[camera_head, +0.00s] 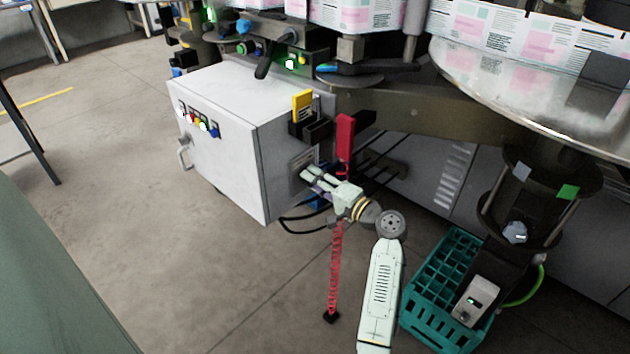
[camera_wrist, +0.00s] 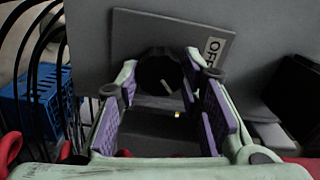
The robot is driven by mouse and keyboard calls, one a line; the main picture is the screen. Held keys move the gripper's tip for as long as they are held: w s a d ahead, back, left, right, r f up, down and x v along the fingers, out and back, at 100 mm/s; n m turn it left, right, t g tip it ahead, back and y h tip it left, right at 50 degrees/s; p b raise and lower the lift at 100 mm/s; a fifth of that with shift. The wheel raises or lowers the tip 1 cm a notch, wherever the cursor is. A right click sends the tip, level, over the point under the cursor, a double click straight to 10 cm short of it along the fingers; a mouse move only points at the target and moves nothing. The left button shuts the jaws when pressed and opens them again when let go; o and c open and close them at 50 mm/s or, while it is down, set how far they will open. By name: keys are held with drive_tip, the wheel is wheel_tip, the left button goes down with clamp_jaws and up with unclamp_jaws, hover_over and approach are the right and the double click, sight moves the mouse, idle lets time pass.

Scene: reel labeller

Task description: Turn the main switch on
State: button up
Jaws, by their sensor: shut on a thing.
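The main switch is a round black knob (camera_wrist: 158,70) on a grey plate (camera_wrist: 150,25) in the wrist view. Its short white mark slants down to the right. A white label reading OFF (camera_wrist: 212,52) is to the right of the knob. My gripper (camera_wrist: 160,82) has its two purple-padded fingers on either side of the knob and is shut on it. In the head view my gripper (camera_head: 312,180) reaches the right side of the white cabinet (camera_head: 225,125), at the switch plate (camera_head: 303,159). The knob is hidden there by the fingers.
A red handle (camera_head: 344,137) and a yellow one (camera_head: 302,100) stand just above my gripper. A red coiled cord (camera_head: 335,270) hangs below it. A teal crate (camera_head: 425,318) stands on the floor at right. Black cables run near the switch.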

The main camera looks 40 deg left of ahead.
drive_tip(key=o, duration=1.2)
drive_tip(key=shift+c, duration=0.2)
drive_tip(key=shift+d, duration=0.15)
drive_tip(key=s+d, duration=0.1)
drive_tip(key=d, duration=1)
drive_tip(key=shift+d, duration=0.4)
